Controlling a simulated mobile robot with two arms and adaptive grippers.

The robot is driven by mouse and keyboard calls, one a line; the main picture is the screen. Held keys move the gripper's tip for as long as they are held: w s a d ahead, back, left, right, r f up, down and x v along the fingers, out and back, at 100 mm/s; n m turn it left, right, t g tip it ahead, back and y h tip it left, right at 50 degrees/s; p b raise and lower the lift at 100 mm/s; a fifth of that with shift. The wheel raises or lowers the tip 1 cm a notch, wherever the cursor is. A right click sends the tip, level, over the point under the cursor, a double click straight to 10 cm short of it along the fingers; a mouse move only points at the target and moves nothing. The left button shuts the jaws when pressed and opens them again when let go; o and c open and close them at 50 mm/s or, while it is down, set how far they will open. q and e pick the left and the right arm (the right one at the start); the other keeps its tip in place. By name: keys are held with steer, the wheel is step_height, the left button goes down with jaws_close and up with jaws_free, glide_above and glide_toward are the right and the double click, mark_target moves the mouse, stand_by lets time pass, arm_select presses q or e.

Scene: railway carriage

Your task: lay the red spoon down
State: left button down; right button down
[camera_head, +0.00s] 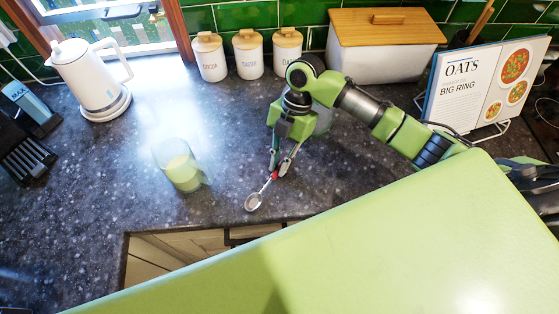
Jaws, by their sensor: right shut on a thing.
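The red spoon (254,201) has a red handle and a metal bowl. My right gripper (279,172) is shut on its handle, with the bowl pointing down and to the left, over the front part of the dark counter (215,125). I cannot tell whether the spoon touches the counter. The fingers hide part of the handle. My left gripper is not in view.
A clear mug of pale green liquid (182,172) stands left of the spoon. A white kettle (92,80), several lidded canisters (247,57), a white bread box (385,58) and a recipe book (470,85) line the back. Counter between mug and canisters is clear.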

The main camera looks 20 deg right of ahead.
steer(key=c, duration=2)
jaws_free()
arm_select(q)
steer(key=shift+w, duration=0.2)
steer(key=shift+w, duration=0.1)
arm_select(e)
steer(key=shift+r, duration=0.1)
steer(key=v, duration=1.2)
steer(key=shift+s, duration=0.1)
